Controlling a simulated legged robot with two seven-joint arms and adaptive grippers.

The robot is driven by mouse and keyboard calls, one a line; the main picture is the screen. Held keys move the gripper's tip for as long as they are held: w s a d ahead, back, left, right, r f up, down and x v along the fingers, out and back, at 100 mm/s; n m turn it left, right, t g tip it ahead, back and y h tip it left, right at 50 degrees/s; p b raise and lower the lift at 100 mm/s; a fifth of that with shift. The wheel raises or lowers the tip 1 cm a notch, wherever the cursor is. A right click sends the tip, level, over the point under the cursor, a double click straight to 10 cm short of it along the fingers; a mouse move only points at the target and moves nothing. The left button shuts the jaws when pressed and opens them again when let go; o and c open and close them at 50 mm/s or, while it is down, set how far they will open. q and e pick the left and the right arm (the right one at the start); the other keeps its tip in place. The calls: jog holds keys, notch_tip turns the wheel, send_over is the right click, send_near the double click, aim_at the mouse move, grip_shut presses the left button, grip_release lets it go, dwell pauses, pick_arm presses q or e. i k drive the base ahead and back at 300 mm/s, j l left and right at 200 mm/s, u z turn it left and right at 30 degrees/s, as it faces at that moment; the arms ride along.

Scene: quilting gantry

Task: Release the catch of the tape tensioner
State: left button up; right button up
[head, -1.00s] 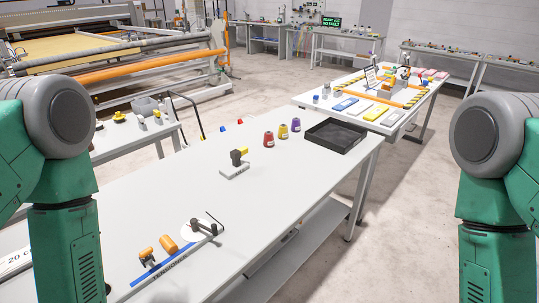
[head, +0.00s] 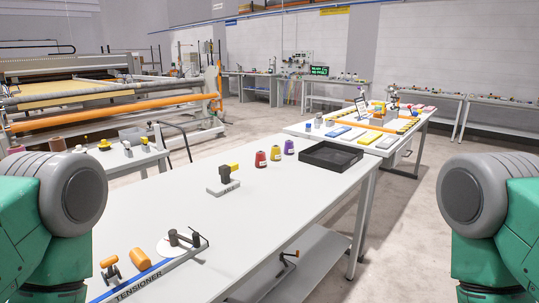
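The tape tensioner (head: 150,279) lies at the near left of the white table, a flat bar with a blue strip and the label TENSIONER. An orange-topped knob or clamp (head: 110,268) stands at its left end, and an orange roller (head: 140,258) lies behind the bar. A white disc (head: 176,245) with a dark post and a dark lever-like part (head: 196,239) sits toward its right end. I cannot tell which part is the catch. Only my upper arm parts show at both sides; neither gripper is in view.
On the white table (head: 270,200) stand a small grey-based device (head: 224,187), red (head: 261,159), yellow (head: 275,154) and purple (head: 289,147) cones, and a black tray (head: 331,156). The table's middle is clear.

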aim_at(108, 263)
jog(key=k+j+u, duration=0.1)
jog(key=j+u, duration=0.9)
jog(key=k+l, duration=0.05)
